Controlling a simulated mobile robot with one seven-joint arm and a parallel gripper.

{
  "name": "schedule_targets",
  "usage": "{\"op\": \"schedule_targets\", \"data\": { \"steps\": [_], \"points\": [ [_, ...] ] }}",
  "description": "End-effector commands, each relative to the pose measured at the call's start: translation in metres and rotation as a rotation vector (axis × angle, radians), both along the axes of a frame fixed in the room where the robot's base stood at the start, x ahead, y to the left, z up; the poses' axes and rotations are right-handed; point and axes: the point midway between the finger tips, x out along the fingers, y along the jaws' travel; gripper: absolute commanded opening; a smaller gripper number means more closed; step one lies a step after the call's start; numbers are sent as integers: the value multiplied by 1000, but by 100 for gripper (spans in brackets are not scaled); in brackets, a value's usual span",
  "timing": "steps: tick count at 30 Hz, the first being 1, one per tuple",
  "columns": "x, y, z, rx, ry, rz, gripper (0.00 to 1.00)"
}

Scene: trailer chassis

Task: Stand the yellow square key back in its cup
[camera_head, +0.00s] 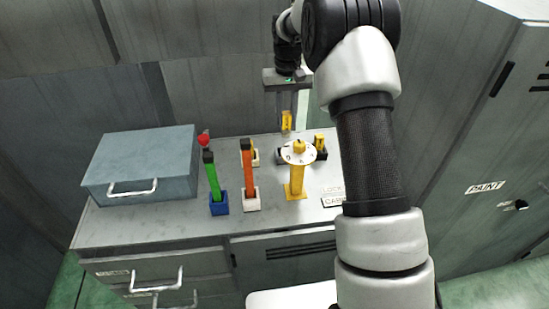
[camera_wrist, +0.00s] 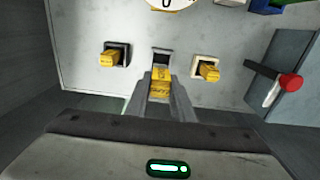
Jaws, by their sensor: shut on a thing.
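My gripper (camera_head: 287,122) is shut on the yellow square key (camera_head: 286,121), held above the back of the bench. In the wrist view the key (camera_wrist: 160,86) sits between my gripper's fingers (camera_wrist: 160,82). A grey cup (camera_wrist: 161,56) with a dark opening lies just beyond the fingertips in that view; no key stands in it. In the head view, a dark cup (camera_head: 281,157) partly shows below the held key. Whether the key touches the cup is unclear, but in the head view it appears above it.
Yellow keys stand in a black cup (camera_wrist: 117,54) and a white cup (camera_wrist: 205,68) on either side. A blue-grey box (camera_head: 140,165) stands left.

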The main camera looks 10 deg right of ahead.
Motion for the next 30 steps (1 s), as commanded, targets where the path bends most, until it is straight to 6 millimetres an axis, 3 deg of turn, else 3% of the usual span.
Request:
{"op": "schedule_targets", "data": {
  "steps": [4, 10, 23, 30],
  "points": [
    [2, 0, -11, 2, 1, 0, 0],
    [2, 0, -48, 2, 2, 1, 0],
    [2, 0, -95, 1, 1, 1, 0],
    [3, 0, -100, 1, -3, 1, 0]
  ]
}}
